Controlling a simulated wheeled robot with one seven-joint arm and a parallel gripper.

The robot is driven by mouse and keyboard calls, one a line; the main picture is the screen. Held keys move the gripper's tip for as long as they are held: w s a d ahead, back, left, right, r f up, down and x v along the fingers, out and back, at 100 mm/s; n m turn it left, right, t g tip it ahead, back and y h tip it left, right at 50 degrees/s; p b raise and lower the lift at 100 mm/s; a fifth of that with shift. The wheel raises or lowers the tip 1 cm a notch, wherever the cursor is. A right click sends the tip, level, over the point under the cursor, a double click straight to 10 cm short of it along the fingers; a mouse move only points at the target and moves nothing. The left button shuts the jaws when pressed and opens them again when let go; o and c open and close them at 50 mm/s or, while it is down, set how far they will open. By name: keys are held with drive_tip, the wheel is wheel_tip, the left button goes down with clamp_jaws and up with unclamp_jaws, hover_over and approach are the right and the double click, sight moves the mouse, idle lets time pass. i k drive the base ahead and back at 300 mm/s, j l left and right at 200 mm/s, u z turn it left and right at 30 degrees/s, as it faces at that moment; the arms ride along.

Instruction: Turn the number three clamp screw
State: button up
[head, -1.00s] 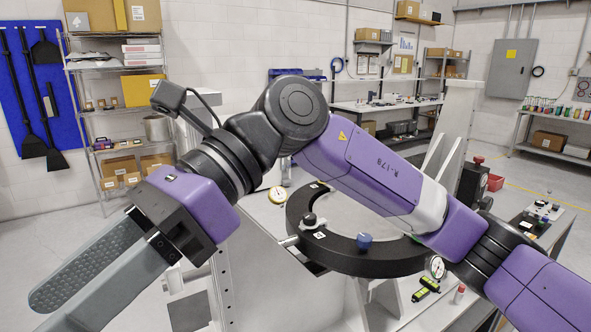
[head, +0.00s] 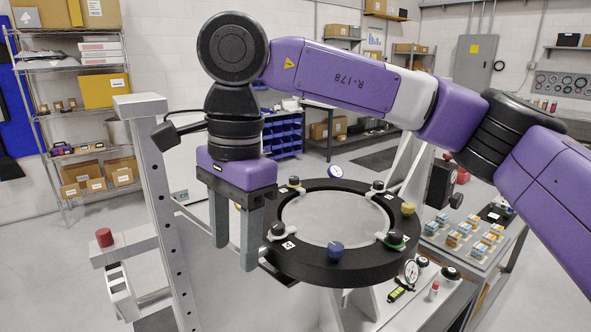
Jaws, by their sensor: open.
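A black ring fixture (head: 300,264) holds a round grey mirror (head: 333,217) and lies nearly flat. The tags are too small to read, so I cannot tell which screw is number three. My gripper (head: 236,257) points down, open and apparently empty, at the ring's left edge, close to the front-left knob.
A grey upright post (head: 160,205) with holes stands left of my gripper. A red knob (head: 104,237) is on a bracket farther left. A dial gauge (head: 411,272) and a yellow-green level (head: 396,293) are at the front right. A bench with small boxes (head: 462,236) stands right.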

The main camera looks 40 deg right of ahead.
sight(293, 182)
drive_tip(key=i+l, duration=0.3)
drive_tip(key=l, duration=0.2)
drive_tip(key=i+l, duration=0.65)
drive_tip(key=l, duration=0.3)
